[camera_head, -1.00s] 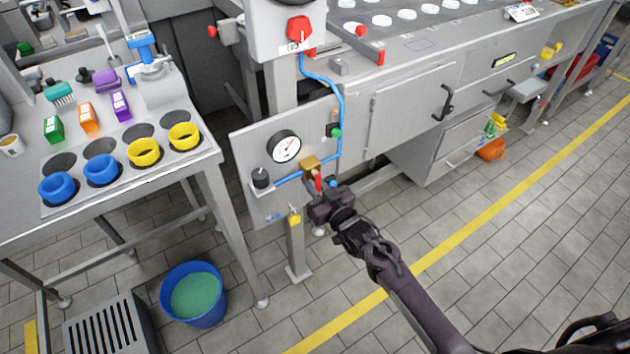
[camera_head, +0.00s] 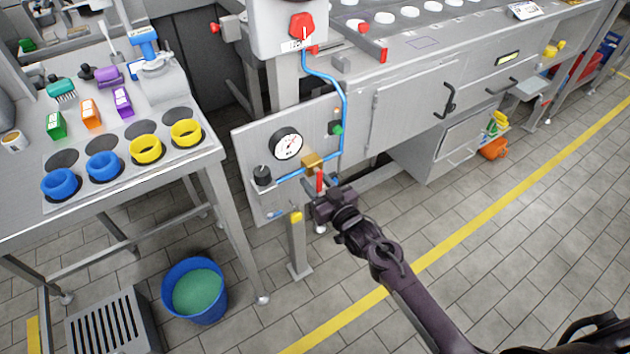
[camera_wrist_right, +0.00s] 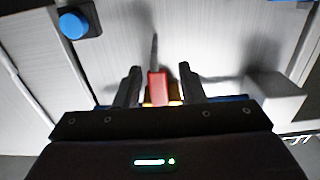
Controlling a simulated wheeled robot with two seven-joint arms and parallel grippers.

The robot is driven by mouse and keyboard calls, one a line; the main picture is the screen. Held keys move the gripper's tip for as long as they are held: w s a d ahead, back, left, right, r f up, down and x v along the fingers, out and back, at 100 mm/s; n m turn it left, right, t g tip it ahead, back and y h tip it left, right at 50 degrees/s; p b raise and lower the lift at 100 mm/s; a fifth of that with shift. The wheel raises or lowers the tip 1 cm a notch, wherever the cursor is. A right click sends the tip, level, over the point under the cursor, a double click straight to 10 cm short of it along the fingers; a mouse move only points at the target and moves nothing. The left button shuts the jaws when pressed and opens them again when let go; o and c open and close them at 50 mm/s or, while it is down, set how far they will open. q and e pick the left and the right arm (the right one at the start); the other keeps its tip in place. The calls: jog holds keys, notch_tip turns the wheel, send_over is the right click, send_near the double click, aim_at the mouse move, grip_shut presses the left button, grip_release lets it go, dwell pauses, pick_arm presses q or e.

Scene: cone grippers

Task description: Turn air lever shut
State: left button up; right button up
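The air lever (camera_head: 319,181) has a red handle below a brass valve (camera_head: 313,161) on the grey gauge panel (camera_head: 254,148). My right gripper (camera_head: 316,193) is at the lever, reaching in from the lower right. In the right wrist view the lever's red handle (camera_wrist_right: 158,87) lies between the two dark fingers of the gripper (camera_wrist_right: 160,82), with a gap on each side. The fingers are apart. Part of the valve is hidden behind the handle and gripper body there. My left gripper is not in the head view.
A round pressure gauge (camera_head: 287,145), a black knob (camera_head: 262,175) and a green button (camera_head: 337,128) sit on the panel near the valve. Blue tubing (camera_head: 344,105) runs beside it. A blue bucket (camera_head: 193,291) stands on the floor at left. The floor at right is open.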

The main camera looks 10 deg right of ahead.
aim_at(320, 188)
jog(key=v, duration=0.6)
jog(key=shift+s, duration=0.35)
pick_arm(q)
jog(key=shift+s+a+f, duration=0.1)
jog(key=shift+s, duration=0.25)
pick_arm(e)
jog(key=shift+s+d, duration=0.2)
jog(key=shift+s, duration=0.15)
